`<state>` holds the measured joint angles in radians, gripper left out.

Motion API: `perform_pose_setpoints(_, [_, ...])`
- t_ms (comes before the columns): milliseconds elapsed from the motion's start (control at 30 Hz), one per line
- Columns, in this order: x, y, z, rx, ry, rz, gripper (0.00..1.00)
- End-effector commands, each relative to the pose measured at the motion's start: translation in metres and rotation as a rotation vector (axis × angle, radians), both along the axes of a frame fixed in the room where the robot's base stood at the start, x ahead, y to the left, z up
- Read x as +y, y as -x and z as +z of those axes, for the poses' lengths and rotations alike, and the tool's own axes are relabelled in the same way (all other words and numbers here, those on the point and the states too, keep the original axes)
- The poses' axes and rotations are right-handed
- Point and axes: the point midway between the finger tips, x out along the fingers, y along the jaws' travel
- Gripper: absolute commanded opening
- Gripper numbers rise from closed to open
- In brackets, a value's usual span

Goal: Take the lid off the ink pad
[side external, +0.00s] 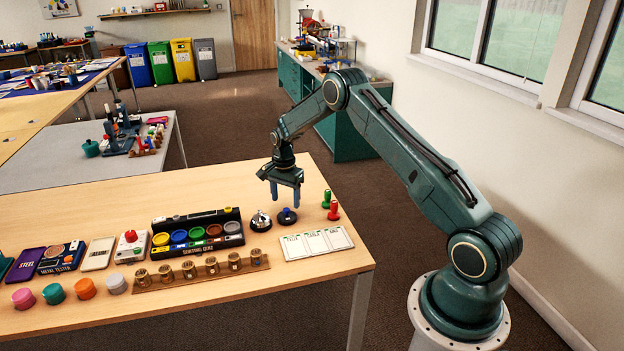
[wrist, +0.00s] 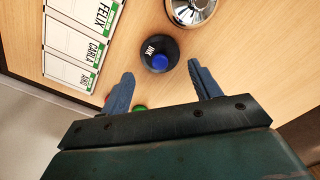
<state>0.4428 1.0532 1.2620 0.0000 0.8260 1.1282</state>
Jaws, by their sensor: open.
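The ink pad (wrist: 148,48) is a small round black pot marked INK, with a blue knob, which I take for the lid's (wrist: 160,62), on top. It stands upright on the table, and it also shows in the side view (side external: 287,217). The lid's edge against the pad cannot be made out. My gripper (side external: 285,196) is open and empty, pointing down above the ink pad. In the wrist view the fingers of my gripper (wrist: 162,74) are spread, with the pot just beyond the tips, between them. The fingers do not touch it.
A chrome bell (side external: 261,221) stands close left of the ink pad. Green (side external: 326,199) and red (side external: 334,211) stamps stand to its right. A white name-card board (side external: 317,243) lies in front. The sorting rack (side external: 197,232) is further left. Table behind the pad is clear.

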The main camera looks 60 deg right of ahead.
Motion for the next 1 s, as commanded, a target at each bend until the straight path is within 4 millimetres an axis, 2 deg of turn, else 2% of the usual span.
perform_pose_setpoints(400, [-0.001, 0.001, -0.044, 0.002, -0.001, 0.0, 0.63])
perform_pose_setpoints(1000, [-0.001, 0.001, -0.047, 0.0, 0.0, 0.0, 0.61])
